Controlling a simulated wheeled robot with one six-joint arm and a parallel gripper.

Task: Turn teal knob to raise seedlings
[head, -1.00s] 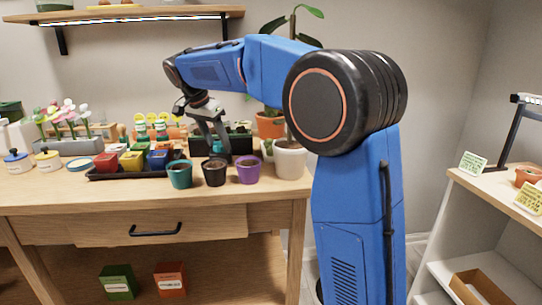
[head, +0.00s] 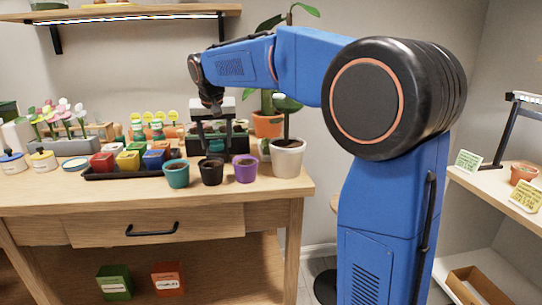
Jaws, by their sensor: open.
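A dark planter box (head: 240,137) with small green seedlings stands on the wooden bench, behind the front row of pots. My gripper (head: 214,149) points down in front of this box. Its two fingers are apart, one to the left and one to the right, with a gap between them. A small teal patch, perhaps the teal knob, shows low between the fingers. It is too small and too covered to tell its shape or whether the fingers touch it. The fingers hide part of the box front.
Teal (head: 176,173), black (head: 211,172) and purple (head: 245,169) pots stand in front of my gripper. A white pot (head: 288,158) with a tall plant is to the right. A black tray (head: 120,175) with coloured blocks is to the left. The bench's front strip is clear.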

